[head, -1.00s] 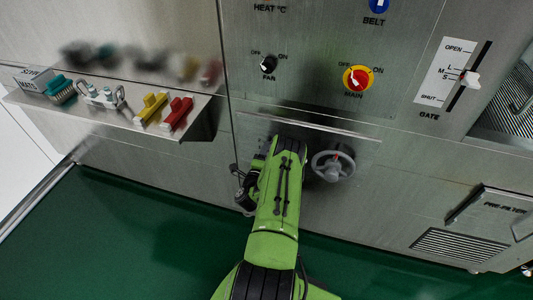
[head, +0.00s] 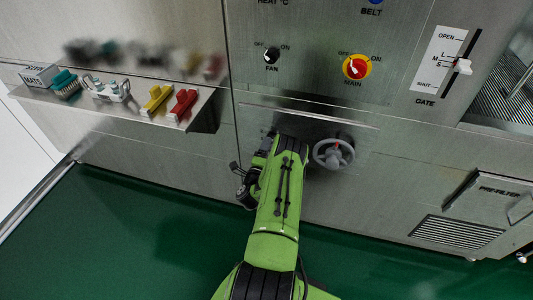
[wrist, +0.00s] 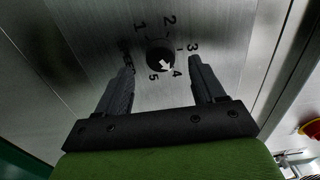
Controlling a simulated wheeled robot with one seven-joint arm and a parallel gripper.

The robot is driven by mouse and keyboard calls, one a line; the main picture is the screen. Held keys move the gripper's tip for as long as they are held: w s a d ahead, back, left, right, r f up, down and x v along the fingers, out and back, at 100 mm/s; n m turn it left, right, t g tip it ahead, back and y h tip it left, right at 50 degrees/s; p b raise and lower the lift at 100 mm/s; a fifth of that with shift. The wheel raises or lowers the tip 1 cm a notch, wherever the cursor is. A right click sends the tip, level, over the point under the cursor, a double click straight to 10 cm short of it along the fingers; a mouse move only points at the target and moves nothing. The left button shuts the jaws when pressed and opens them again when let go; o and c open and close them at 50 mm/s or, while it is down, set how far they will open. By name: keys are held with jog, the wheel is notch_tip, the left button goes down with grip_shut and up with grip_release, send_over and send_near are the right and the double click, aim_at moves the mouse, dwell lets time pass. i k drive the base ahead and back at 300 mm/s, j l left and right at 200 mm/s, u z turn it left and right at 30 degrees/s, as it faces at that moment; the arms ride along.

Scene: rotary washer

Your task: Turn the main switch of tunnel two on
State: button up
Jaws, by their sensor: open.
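The main switch (head: 357,67) is a red knob on a yellow plate, marked MAIN, on the steel panel in the head view. Its white mark points up-left toward OFF. No tunnel number is legible beside it. In the wrist view my gripper (wrist: 161,62) is open and empty. Its fingers straddle, in the picture, a black dial (wrist: 160,58) numbered 1 to 5, whose white pointer is near 4. A red knob on yellow (wrist: 311,129) is cut off at the right edge there. In the head view my fingertips cannot be made out.
In the head view, a fan knob (head: 272,55) is left of the main switch. A grey handwheel (head: 333,152) sits below it and a gate slider (head: 462,66) to its right. A shelf (head: 109,103) with brushes and coloured pieces juts out at left. The green floor (head: 130,240) is clear.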

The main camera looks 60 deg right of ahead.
aim_at(356, 68)
jog(key=j, duration=0.75)
jog(key=k+j+z, duration=0.1)
jog(key=j, duration=0.65)
